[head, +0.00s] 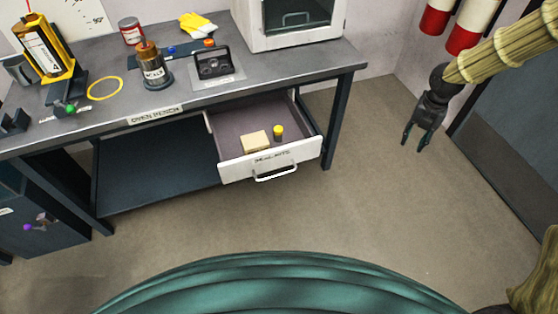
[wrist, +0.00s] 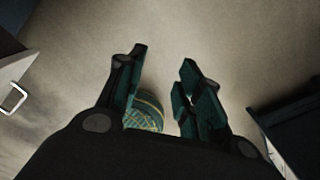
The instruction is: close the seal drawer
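The seal drawer (head: 270,161) has a white front with a label and a pale bar handle (head: 275,174). It is pulled out from under the bench in the head view. Inside it lie a tan block (head: 256,141) and a small yellow-capped item (head: 278,131). My gripper (head: 413,143) hangs to the right of the drawer, apart from it, pointing down over open floor. Its fingers are spread and empty. In the wrist view the two fingers (wrist: 160,80) are apart, and a white edge with a handle (wrist: 13,99) shows at the far left.
The oven bench (head: 290,81) carries a white oven (head: 290,20), a dark gauge box (head: 212,64), a canister (head: 153,68) and a yellow ring (head: 105,88). Red and white cylinders (head: 468,28) hang at the upper right. The floor (head: 380,210) in front of the drawer is clear.

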